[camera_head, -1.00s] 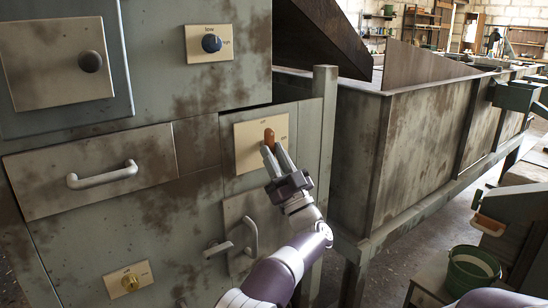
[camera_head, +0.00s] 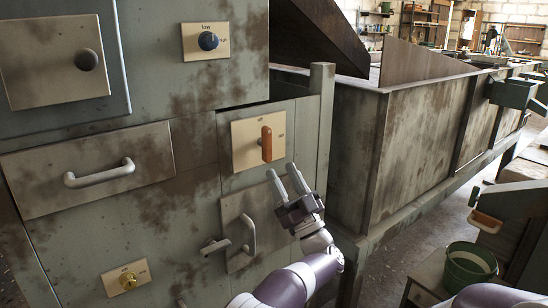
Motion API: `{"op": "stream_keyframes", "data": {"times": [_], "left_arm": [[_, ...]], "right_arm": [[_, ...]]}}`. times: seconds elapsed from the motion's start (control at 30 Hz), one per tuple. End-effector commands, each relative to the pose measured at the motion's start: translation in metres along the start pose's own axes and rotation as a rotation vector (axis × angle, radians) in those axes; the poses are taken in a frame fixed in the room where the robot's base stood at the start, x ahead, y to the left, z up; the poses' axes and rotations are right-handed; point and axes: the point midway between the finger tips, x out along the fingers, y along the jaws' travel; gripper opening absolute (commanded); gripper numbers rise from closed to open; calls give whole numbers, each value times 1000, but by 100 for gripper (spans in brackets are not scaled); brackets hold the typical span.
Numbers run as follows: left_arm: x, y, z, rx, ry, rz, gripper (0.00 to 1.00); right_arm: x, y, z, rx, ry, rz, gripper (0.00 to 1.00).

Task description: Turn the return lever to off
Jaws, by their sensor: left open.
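The orange lever (camera_head: 266,145) sits on a beige plate (camera_head: 243,158) on the grey-green cabinet front. It stands upright on the plate. A small label that looks like "off" shows above it, and another small label sits to its right, too small to read. My left gripper (camera_head: 285,178) is open and empty, below and slightly right of the lever, apart from it in the picture. Its two fingers point up and left. My right gripper is not in view.
Below the plate are a panel with a curved handle (camera_head: 251,233) and a small lever handle (camera_head: 213,247). A long metal trough (camera_head: 420,135) stands right; a green bucket (camera_head: 468,266) is lower right.

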Motion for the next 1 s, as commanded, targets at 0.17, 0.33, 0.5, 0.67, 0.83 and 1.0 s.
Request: {"op": "stream_keyframes", "data": {"times": [0.17,0.33,0.5,0.67,0.83,1.0], "left_arm": [[-42,0,-1,0,0,2,47],[-62,0,0,0,-1,0,47],[-64,0,0,0,0,-1,47],[-64,0,0,0,0,-1,47],[-63,0,0,0,0,-1,47],[-61,2,2,-4,-7,19,47]], "right_arm": [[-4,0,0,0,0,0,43],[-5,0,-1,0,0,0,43],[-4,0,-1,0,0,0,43],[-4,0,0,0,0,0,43],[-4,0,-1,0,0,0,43],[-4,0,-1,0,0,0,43]]}}
